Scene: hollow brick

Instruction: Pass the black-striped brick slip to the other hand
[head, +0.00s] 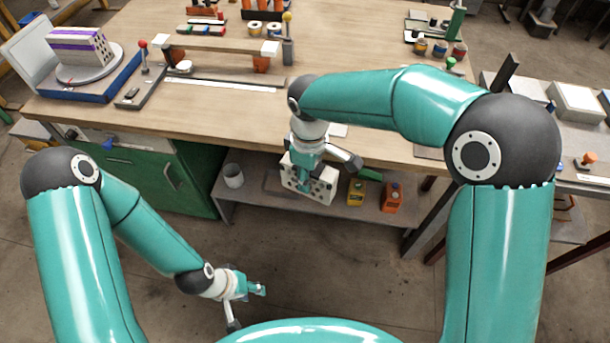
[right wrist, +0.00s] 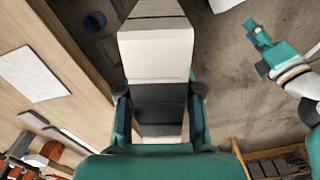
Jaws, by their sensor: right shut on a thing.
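The black-striped brick slip (right wrist: 158,58) is a pale block with dark bands, held between the fingers of my right gripper (right wrist: 160,108) in the right wrist view. In the head view the slip (head: 322,187) shows a pale face with several dark holes, below the right gripper (head: 325,168), in front of the workbench edge and over the lower shelf. My left gripper (head: 250,304) is open and empty, low over the floor, apart from the slip and to its lower left. The left gripper also shows at the upper right of the right wrist view (right wrist: 262,48).
A purple-striped brick (head: 80,46) stands on a turntable at the bench's (head: 220,110) left. The lower shelf (head: 265,205) holds a white cup (head: 233,176), a yellow container (head: 356,192) and an orange container (head: 392,197). The floor between my arms is clear.

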